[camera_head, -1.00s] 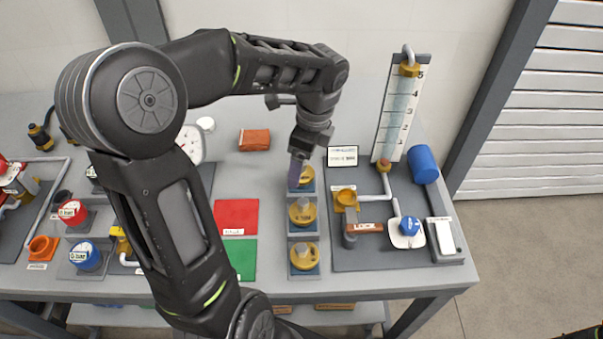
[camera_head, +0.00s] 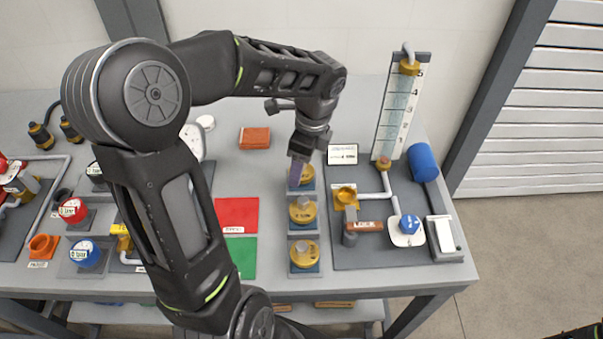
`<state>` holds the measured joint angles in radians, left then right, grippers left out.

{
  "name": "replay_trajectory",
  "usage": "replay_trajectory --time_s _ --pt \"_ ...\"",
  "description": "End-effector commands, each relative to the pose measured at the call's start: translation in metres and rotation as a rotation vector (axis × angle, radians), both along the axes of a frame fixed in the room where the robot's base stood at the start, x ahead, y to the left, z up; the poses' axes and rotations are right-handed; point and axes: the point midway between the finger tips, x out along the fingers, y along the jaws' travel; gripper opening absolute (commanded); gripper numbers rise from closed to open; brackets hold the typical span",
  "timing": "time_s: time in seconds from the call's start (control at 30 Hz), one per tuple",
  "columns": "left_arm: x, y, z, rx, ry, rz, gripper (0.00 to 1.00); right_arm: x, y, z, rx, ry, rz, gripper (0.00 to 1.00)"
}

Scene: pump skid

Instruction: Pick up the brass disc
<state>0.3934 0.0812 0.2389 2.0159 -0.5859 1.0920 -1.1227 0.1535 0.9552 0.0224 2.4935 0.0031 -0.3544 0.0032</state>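Three brass discs with small knobs stand in a row on blue-and-grey seats: a back one (camera_head: 308,178), a middle one (camera_head: 302,211) and a front one (camera_head: 304,256). My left gripper (camera_head: 295,184) points down at the back disc, its purple fingers covering that disc's left side. I cannot tell whether the fingers touch it or how far apart they are. The middle and front discs are uncovered. My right gripper is out of view.
A red mat (camera_head: 237,213) and a green mat (camera_head: 241,256) lie left of the discs. To the right, a dark base plate (camera_head: 372,259) carries pipes, an orange-handled valve (camera_head: 365,226) and a tall gauge board (camera_head: 401,110).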

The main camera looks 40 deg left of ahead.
Motion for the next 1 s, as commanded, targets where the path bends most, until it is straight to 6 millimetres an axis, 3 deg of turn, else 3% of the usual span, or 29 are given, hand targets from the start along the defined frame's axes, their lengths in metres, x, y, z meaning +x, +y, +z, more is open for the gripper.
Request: replay_trajectory --time_s 0.63,1.0 --pt "0.0 0.0 0.0 0.0 0.0 0.0 0.07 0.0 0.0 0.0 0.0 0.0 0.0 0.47" --pt "0.0006 0.0002 0.0072 0.001 -0.002 0.0 0.05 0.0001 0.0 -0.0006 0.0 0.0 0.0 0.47"
